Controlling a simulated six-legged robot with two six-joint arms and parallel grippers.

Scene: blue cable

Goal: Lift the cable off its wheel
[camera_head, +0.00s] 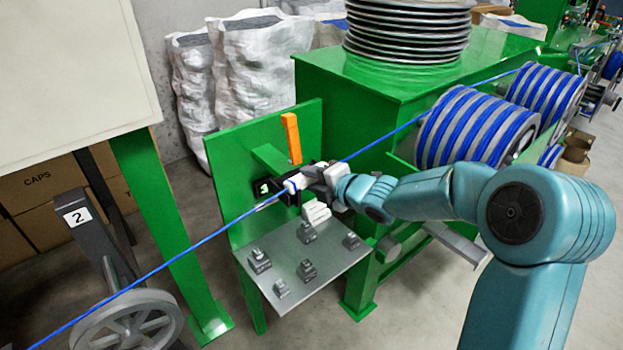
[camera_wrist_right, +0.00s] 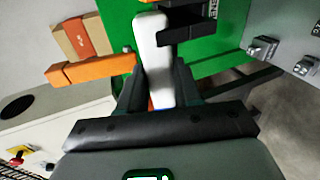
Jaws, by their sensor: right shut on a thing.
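The blue cable (camera_head: 160,267) runs taut from the lower left, over the grey spoked wheel (camera_head: 128,325), past the green stand and up toward the striped spools at right. The wheel sits beside a dark post marked 2. My right gripper (camera_head: 296,184) is at the green stand beside the cable, well right of the wheel. In the right wrist view its dark fingers (camera_wrist_right: 150,95) are shut on a white bar-shaped part (camera_wrist_right: 152,50). A speck of blue shows between the fingers; I cannot tell whether it is the cable. My left gripper is not in view.
An orange upright handle (camera_head: 291,138) stands just behind my right gripper. A grey shelf (camera_head: 285,285) with several small metal blocks is below. Blue-striped spools (camera_head: 470,125) are at right.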

